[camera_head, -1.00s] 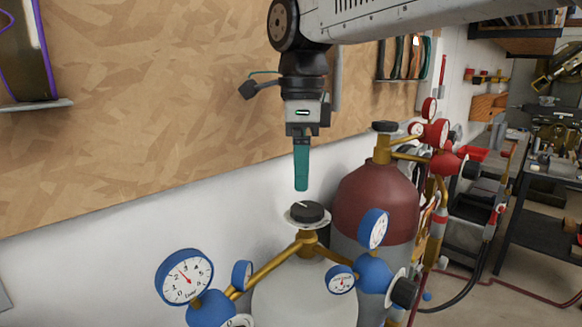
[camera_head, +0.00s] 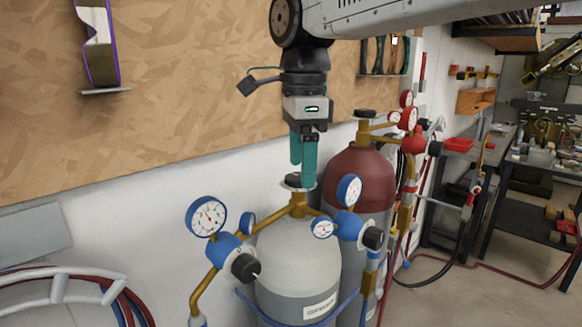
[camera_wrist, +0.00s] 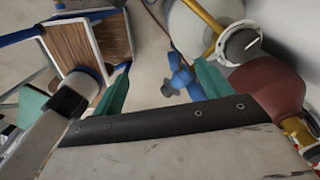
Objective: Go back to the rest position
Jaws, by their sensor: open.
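My gripper (camera_head: 302,174) hangs from the arm with its teal fingers pointing down. In the wrist view the two teal fingers (camera_wrist: 160,80) stand apart with nothing between them. In the head view the fingers overlap the black valve knob (camera_head: 293,181) of the white gas cylinder (camera_head: 298,262). The wrist view shows this knob (camera_wrist: 242,44) to the right of the fingers, apart from them.
A dark red cylinder (camera_head: 357,176) stands behind the white one, to the right. Blue gauges (camera_head: 206,216) and red regulators (camera_head: 414,143) project from the cylinders. A chipboard panel (camera_head: 180,90) covers the wall behind. Open floor (camera_head: 470,300) shows at the right.

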